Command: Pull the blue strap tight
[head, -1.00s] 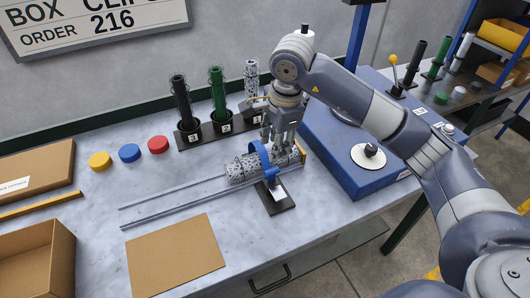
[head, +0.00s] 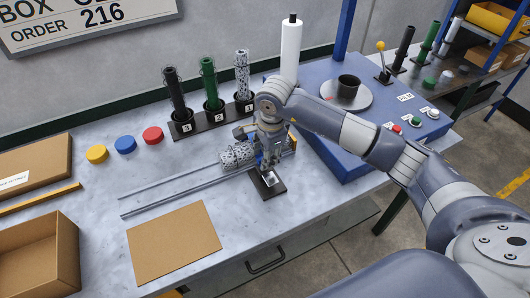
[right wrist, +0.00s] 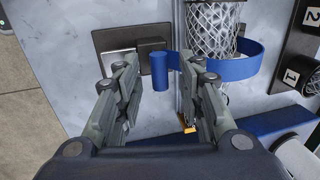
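A speckled black-and-white mesh roll (head: 234,156) lies on its side on the bench; in the right wrist view the roll (right wrist: 212,28) is at the top. The blue strap (right wrist: 243,62) loops around it and ends in a thick blue tab (right wrist: 159,72). No grip shows. In the head view my right gripper (head: 269,157) hides most of the strap. My left gripper is not in view.
A black plate (head: 267,184) lies in front of the roll. Two thin rails (head: 170,193) run left from it. Behind stands a black rack (head: 215,122) with numbered mesh rolls. A blue machine (head: 370,130) is to the right. A brown sheet (head: 172,240) lies front left.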

